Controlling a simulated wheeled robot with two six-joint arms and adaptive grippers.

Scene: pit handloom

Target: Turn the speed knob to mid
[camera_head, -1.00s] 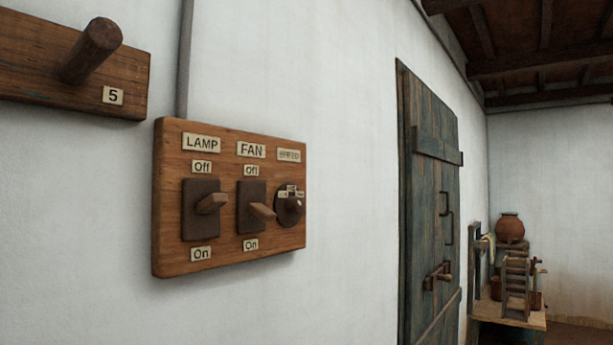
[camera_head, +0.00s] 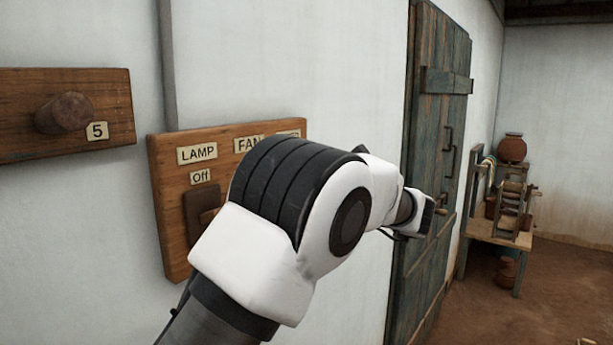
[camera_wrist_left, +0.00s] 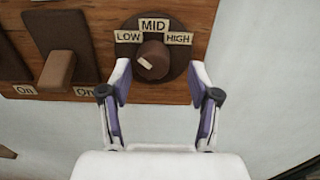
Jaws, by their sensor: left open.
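The speed knob (camera_wrist_left: 153,60) is a round brown knob on a dark disc, with LOW, MID and HIGH labels around it. Its white mark sits at the knob's left side, nearest the LOW side. My left gripper (camera_wrist_left: 159,74) is open, with one finger on each side of the knob and nothing held. Whether the fingers touch the disc cannot be told. In the head view my arm covers the knob and the fan switch on the wooden switch board (camera_head: 168,233). My right gripper is not in view.
A wooden peg rail (camera_head: 100,130) is on the wall at left. A door (camera_head: 440,110) and a small table (camera_head: 490,232) are to the right.

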